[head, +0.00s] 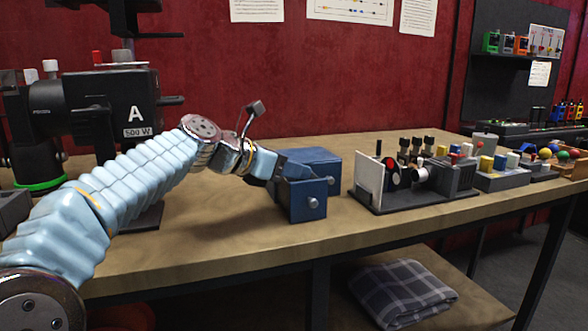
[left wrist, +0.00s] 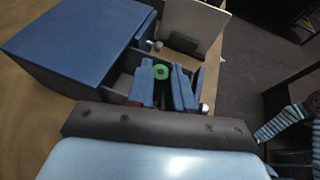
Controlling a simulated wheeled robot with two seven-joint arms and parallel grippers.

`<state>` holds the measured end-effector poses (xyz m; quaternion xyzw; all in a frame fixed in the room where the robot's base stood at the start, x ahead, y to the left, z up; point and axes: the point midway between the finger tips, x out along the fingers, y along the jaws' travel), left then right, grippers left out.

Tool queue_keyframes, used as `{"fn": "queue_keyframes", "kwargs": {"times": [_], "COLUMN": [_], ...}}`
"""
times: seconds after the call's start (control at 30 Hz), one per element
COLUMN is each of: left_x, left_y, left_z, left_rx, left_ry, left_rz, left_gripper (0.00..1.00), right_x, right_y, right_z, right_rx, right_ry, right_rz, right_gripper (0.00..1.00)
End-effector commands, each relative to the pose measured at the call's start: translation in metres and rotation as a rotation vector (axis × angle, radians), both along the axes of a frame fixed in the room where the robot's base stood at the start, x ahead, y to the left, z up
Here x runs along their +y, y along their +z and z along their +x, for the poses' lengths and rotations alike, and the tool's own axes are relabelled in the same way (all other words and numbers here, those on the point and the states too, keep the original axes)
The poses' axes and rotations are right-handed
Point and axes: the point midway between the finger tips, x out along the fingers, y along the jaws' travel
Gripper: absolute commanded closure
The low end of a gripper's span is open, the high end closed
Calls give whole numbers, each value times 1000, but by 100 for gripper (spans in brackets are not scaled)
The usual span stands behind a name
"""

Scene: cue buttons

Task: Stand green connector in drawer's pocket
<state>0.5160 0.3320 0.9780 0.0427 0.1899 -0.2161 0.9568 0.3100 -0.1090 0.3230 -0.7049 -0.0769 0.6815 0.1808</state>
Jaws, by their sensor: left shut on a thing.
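The blue drawer box (head: 318,157) stands on the wooden table, with its drawer (head: 308,201) pulled out toward the front. In the left wrist view the blue box (left wrist: 75,40) is at upper left and the open grey drawer (left wrist: 122,82) shows beside it. My left gripper (head: 288,172) reaches over the open drawer. In the left wrist view its two blue fingers (left wrist: 164,82) are shut on the green connector (left wrist: 161,71), whose round green end shows between the fingertips. The connector's lower part and the pocket under it are hidden. My right gripper is not seen.
A white panel (head: 369,184) on a dark base with knobs and a camera-like device stands right of the drawer. Further right are trays of coloured parts (head: 496,165). A black machine marked A (head: 115,100) stands at left. Bare table lies before the machine.

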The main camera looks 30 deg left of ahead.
Motion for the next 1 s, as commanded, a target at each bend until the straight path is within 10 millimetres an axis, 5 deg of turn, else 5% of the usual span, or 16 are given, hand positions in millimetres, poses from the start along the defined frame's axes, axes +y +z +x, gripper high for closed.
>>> {"fn": "queue_keyframes", "kwargs": {"times": [0.67,0.7,0.8,0.9,1.0], "left_x": [0,0,0,0,0], "left_y": [-8,-8,-8,-9,-9], "left_z": [0,0,0,0,0], "left_rx": [1,1,1,2,2], "left_ry": [0,0,0,0,0], "left_rz": [0,0,0,0,0], "left_gripper": [100,78,63,50,50], "right_x": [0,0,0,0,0], "right_y": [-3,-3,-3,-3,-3], "right_z": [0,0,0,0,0], "right_rx": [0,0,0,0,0], "right_ry": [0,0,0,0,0], "right_rz": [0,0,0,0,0], "right_gripper": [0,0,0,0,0]}}
